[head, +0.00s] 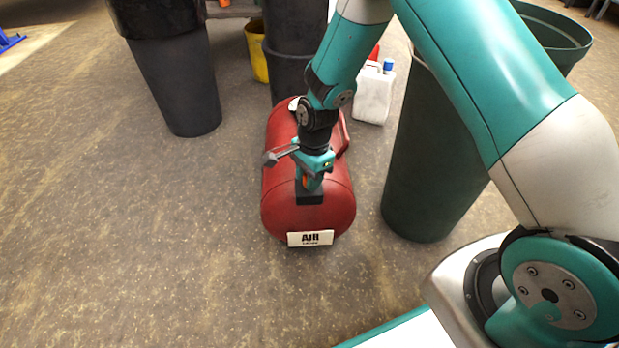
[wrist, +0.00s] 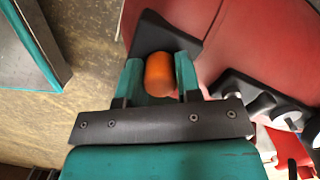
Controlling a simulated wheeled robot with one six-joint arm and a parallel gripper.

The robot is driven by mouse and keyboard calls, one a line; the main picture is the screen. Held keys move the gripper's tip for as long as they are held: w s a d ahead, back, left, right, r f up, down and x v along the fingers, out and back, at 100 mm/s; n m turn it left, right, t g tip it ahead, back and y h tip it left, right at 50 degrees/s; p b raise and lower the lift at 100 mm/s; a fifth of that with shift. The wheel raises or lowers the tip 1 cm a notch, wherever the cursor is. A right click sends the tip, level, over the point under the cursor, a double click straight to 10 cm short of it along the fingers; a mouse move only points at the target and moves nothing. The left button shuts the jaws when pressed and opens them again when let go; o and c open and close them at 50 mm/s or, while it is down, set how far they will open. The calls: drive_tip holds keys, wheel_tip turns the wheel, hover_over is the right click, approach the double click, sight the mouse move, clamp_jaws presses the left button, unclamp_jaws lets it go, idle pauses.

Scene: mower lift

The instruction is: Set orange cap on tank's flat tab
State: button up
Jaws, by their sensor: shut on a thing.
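The red air tank (head: 282,212) lies on the floor in the middle of the head view, and its red side fills the upper right of the wrist view (wrist: 245,45). Its flat black tab (head: 310,199) is on top at the near end and also shows in the wrist view (wrist: 150,30). My gripper (head: 309,182) is shut on the orange cap (wrist: 159,76), with a teal finger on each side of it. The cap is right over the tab. I cannot tell if it touches the tab. In the head view the fingers mostly hide the cap.
A white AIR label (head: 310,239) is on the tank's near end. A dark green bin (head: 425,170) stands close on the right, with a white jug (head: 373,95) behind. A black bin (head: 175,80) stands at the back left. The floor to the left and front is clear.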

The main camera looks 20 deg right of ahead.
drive_tip(key=o, duration=0.9)
drive_tip(key=shift+f, duration=0.1)
wheel_tip(320, 180, up, 12)
drive_tip(key=d+p, duration=0.1)
drive_tip(key=p, duration=0.6)
drive_tip(key=s+a+r+n+y, duration=0.1)
drive_tip(key=s+a+r+n, duration=0.1)
drive_tip(key=s+r+n, duration=0.4)
drive_tip(key=s+a+r+n, duration=0.2)
drive_tip(key=r+n, duration=0.1)
drive_tip(key=r, duration=0.6)
drive_tip(key=s+r+n+y, duration=0.1)
drive_tip(key=s+r+n, duration=0.3)
drive_tip(key=s+n, duration=0.2)
drive_tip(key=s+a+r+n, duration=0.1)
drive_tip(key=s+r+n, duration=0.3)
drive_tip(key=s+n, duration=0.3)
drive_tip(key=s, duration=0.3)
drive_tip(key=shift+s+a+r+y, duration=0.15)
drive_tip(key=shift+s+r+y, duration=0.25)
